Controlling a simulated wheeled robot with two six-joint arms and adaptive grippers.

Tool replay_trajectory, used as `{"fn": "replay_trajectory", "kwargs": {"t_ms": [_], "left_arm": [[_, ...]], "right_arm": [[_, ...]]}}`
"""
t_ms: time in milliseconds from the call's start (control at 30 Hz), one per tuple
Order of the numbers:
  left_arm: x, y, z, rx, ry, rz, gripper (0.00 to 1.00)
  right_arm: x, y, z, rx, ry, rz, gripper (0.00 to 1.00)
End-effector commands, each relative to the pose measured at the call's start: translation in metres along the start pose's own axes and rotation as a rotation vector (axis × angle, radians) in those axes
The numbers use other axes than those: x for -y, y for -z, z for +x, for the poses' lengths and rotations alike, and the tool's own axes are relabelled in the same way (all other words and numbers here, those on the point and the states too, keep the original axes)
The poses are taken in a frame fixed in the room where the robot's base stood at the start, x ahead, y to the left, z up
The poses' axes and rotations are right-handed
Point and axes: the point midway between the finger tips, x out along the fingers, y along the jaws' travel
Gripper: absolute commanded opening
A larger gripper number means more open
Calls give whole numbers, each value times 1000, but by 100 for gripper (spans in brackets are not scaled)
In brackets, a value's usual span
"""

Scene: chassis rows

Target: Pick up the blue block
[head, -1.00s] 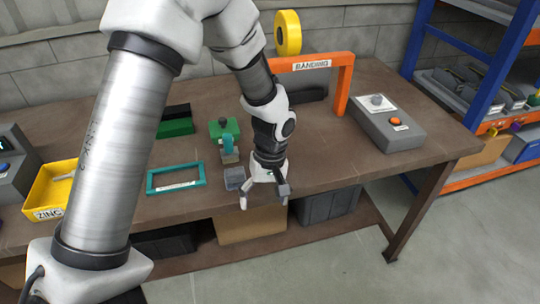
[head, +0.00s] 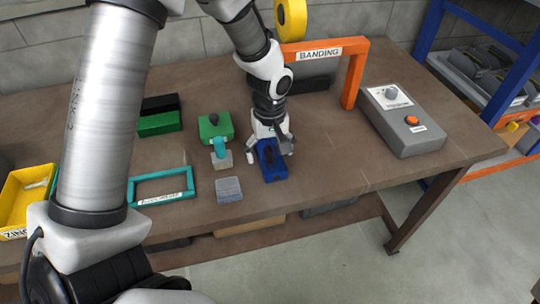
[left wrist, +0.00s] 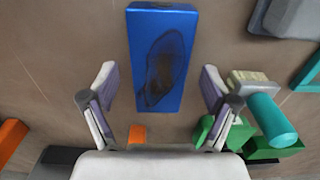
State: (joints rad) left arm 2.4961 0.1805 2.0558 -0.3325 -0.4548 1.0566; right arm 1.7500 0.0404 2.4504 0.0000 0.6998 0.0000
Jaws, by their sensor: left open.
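The blue block (head: 271,168) lies on the brown workbench, below my left gripper (head: 270,150) in the head view. The gripper and wrist partly cover its far end there. In the left wrist view the blue block (left wrist: 177,22) is a long upright rectangle with a dark patch on its face. My left gripper (left wrist: 158,75) is open in that view, one finger to each side of the block's lower end. A gap shows between each finger and the block; I see no contact. My right gripper is not in view.
An orange banding frame (head: 356,75) and a grey control box (head: 405,125) are to the right. A teal frame (head: 133,190) lies left.

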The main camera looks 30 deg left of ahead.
Motion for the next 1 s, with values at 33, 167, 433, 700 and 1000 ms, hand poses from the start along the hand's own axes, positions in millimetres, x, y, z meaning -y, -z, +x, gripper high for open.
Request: {"fn": "replay_trajectory", "kwargs": {"t_ms": [33,167,433,700,1000], "left_arm": [[0,0,8,1,2,1,86],[0,0,13,-1,-1,0,86],[0,0,13,-1,0,0,37],[0,0,13,-2,-1,0,0],[-1,1,-19,-5,-5,-1,0]], "right_arm": [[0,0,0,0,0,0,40],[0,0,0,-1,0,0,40],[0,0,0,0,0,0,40],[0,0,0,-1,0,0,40],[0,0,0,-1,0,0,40]]}}
